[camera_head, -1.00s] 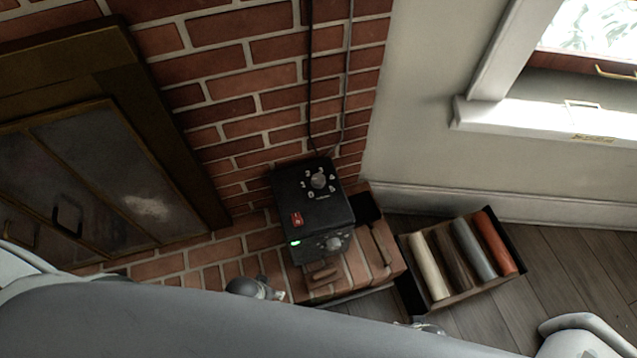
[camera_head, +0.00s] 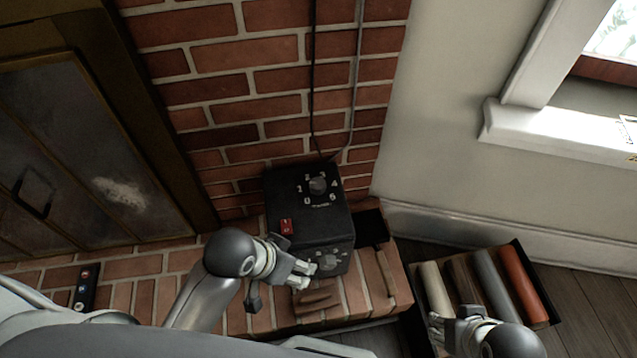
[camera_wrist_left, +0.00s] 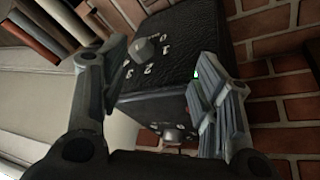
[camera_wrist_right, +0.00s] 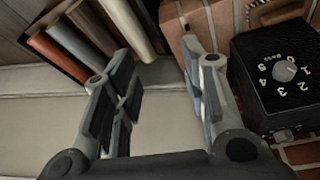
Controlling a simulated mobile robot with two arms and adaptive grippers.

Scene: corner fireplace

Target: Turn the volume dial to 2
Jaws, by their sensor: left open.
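The black box (camera_head: 309,208) stands on the brick hearth against the wall. The front has another knob (camera_head: 330,261). In the left wrist view, the numbered dial (camera_wrist_left: 145,50) and lower knob (camera_wrist_left: 174,134) show between the fingers. My left gripper (camera_head: 304,275) is open by the box's lower front, below the numbered dial. My right gripper (camera_head: 452,325) is open near the log box; its wrist view shows the dial (camera_wrist_right: 285,71) beyond the right finger.
A red switch (camera_head: 286,227) sits on the black box. A dark box of log-like rolls (camera_head: 521,283) stands on the floor at right. Small wooden pieces (camera_head: 318,298) lie on the hearth before the black box. Cables hang down the brick wall. The fireplace door (camera_head: 75,150) is at left.

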